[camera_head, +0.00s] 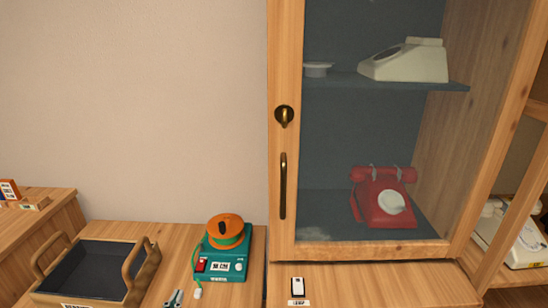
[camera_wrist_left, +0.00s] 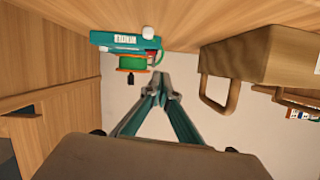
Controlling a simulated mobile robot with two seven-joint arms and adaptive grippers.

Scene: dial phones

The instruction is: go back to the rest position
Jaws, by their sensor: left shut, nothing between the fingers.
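My left gripper (camera_head: 173,299) shows only as a small tip at the bottom edge of the head view, between the wooden tray (camera_head: 98,266) and the teal device with an orange top (camera_head: 221,264). In the left wrist view the gripper's fingers (camera_wrist_left: 160,80) come together, shut and empty. That view is upside down, with the teal device (camera_wrist_left: 125,42) at the top and the tray (camera_wrist_left: 262,55) at the right. Most of the left arm is hidden. My right gripper is in neither view.
A glass-door cabinet (camera_head: 286,60) stands to the right, its door closed. A red dial phone (camera_head: 383,200) and a cream phone (camera_head: 405,62) sit on its shelves. A small black-and-white item (camera_head: 297,286) lies in front. Another phone (camera_head: 524,245) is at the far right.

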